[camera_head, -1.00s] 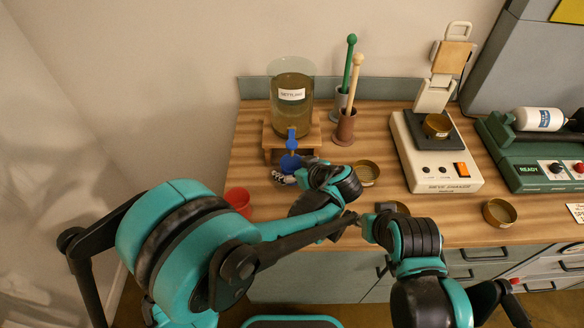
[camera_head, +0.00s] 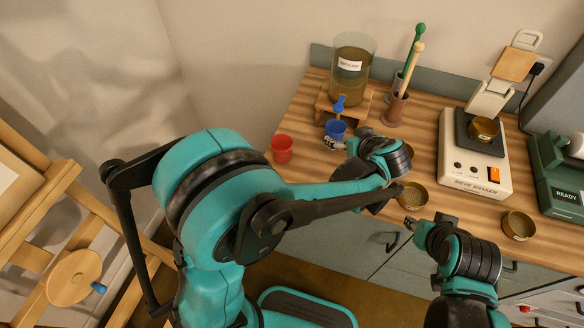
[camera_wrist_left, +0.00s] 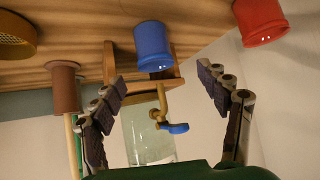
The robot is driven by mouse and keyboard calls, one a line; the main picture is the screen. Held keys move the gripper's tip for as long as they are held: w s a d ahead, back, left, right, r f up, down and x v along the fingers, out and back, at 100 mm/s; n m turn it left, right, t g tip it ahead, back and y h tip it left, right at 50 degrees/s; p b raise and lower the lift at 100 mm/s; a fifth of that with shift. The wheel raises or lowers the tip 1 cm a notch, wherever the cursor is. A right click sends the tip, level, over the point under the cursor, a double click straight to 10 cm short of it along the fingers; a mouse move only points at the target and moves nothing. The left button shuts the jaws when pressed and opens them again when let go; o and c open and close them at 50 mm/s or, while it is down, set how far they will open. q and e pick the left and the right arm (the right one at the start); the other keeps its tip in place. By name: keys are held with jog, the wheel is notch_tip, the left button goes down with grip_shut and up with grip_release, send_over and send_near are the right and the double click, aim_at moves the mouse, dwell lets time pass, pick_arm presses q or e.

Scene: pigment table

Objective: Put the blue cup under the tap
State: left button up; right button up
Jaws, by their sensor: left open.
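The blue cup (camera_head: 335,129) stands upright on the table in front of the wooden stand (camera_head: 325,105). The tap (camera_head: 338,103), with a blue handle, is on the glass jar just above it. In the upside-down left wrist view, the tap's brass spout (camera_wrist_left: 162,98) points towards the mouth of the blue cup (camera_wrist_left: 153,47); exact alignment is unclear. My left gripper (camera_head: 333,143) is open, close to the cup on its near side. In the left wrist view its fingers (camera_wrist_left: 162,82) are spread wide, with a gap to the cup. My right gripper (camera_head: 409,222) is near the table's front edge, its jaws too small to judge.
A red cup (camera_head: 282,149) stands left of the blue one. A sieve shaker (camera_head: 475,165) stands on the right.

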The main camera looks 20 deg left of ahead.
pick_arm(q)
jog(key=s+a+r+m+h, duration=0.1)
jog(key=s+a+m+h, duration=0.1)
jog(key=s+a, duration=0.2)
jog(key=s+a+m+g+h, duration=0.1)
jog(key=s+a, duration=0.4)
jog(key=s, duration=0.5)
jog(key=s+a+r+m+h, duration=0.1)
jog(key=s+a+m+h, duration=0.1)
jog(key=s, duration=0.5)
jog(key=a+m, duration=0.1)
jog(key=a, duration=0.1)
jog(key=shift+s+a+r+h, duration=0.3)
jog(key=shift+s+a, duration=0.05)
jog(key=shift+s, duration=0.05)
